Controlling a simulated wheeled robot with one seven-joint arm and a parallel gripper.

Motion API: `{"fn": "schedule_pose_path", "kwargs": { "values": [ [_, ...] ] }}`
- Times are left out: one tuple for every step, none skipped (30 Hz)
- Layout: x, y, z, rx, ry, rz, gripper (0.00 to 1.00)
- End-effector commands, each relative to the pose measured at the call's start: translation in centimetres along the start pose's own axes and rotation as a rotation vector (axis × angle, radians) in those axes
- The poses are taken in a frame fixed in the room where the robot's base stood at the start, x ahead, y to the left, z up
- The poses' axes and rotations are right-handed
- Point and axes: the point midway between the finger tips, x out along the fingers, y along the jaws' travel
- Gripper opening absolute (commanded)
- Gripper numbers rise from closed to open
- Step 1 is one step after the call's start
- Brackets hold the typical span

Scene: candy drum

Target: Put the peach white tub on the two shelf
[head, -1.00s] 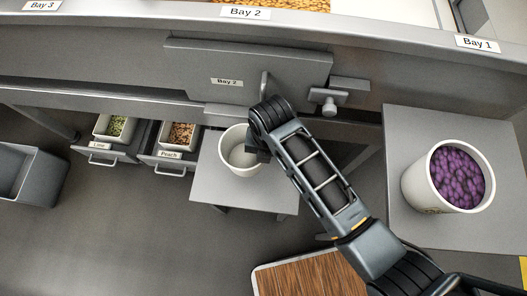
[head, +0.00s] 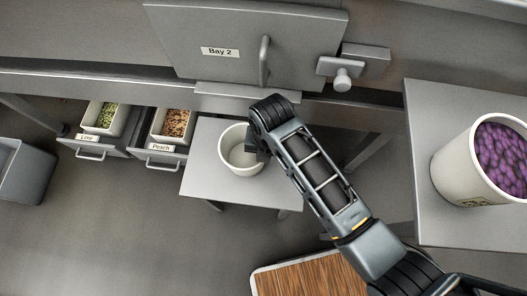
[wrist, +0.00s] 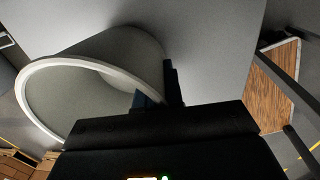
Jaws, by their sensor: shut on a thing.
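An empty white tub (head: 240,160) is upright at the small grey shelf (head: 205,185) below the Bay 2 panel. My gripper (head: 258,148) is shut on the tub's right wall. In the wrist view the tub (wrist: 40,95) opens toward the left, and my gripper (wrist: 158,95) has its fingers at its wall. I cannot tell whether the tub touches the shelf. The tub's label is not visible. Two drawers stand to the left, one marked Peach (head: 164,146) with orange-brown pieces and one marked Lime (head: 92,140) with green pieces.
The Bay 2 panel (head: 230,35) with a handle and a latch (head: 341,72) is above. A white tub of purple candy (head: 465,165) stands on a grey stand at the right. A wooden-topped surface (head: 310,275) is at the front. A grey bin (head: 25,170) is far left.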

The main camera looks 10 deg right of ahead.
Motion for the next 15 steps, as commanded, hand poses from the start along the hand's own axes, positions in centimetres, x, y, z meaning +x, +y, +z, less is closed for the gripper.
{"fn": "schedule_pose_path", "kwargs": {
  "values": [
    [0.89, -0.06, 0.01, 0.000, -0.001, 0.000, 0.00],
    [0.96, -0.06, 0.01, 0.000, -0.001, 0.000, 0.00],
    [0.97, -0.06, 0.01, 0.000, -0.001, 0.000, 0.00],
    [0.93, -0.05, 0.01, 0.000, -0.001, 0.001, 0.00],
    [0.87, -0.05, 0.01, 0.000, -0.001, 0.001, 0.00],
    [0.79, -0.04, 0.01, 0.000, -0.001, 0.001, 0.00],
    [0.75, -0.03, 0.01, 0.000, -0.001, 0.001, 0.00],
    [0.75, -0.04, 0.01, 0.000, -0.001, 0.001, 0.00],
    [0.75, -0.04, 0.01, 0.000, -0.001, 0.001, 0.00],
    [0.75, -0.04, 0.01, 0.000, -0.001, 0.001, 0.00],
    [0.77, -0.04, 0.01, 0.000, -0.001, 0.001, 0.00],
    [0.85, -0.04, 0.01, 0.000, -0.001, 0.000, 0.00],
    [0.93, -0.05, 0.01, 0.000, 0.000, 0.000, 0.00],
    [1.02, -0.05, 0.01, 0.000, -0.001, 0.001, 0.00],
    [1.03, -0.05, 0.02, 0.000, -0.001, 0.001, 0.08]
  ]
}}
